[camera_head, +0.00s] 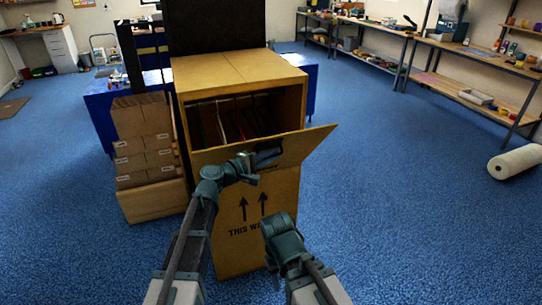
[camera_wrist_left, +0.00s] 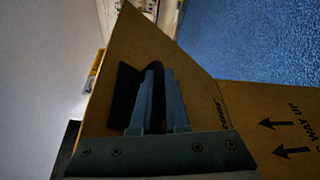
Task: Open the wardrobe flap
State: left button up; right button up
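The wardrobe (camera_head: 239,70) is a tall tan carton with an open upper front, and hangers or hanging items show dimly inside. Its flap (camera_head: 305,147) leans out from the front below the opening, tilted, with its free corner at the right. My left gripper (camera_head: 268,154) is at the flap's left part, over its face.
Stacked cartons (camera_head: 145,150) stand close against the wardrobe's left side. A blue-covered table (camera_head: 98,105) is behind. Shelving (camera_head: 455,85) lines the right wall, and a white roll (camera_head: 515,162) lies on the floor.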

pick_arm(q)
jog(key=o, duration=0.4)
jog(key=p+v, duration=0.1)
jog(key=v, duration=1.3)
jog(key=shift+d, duration=0.1)
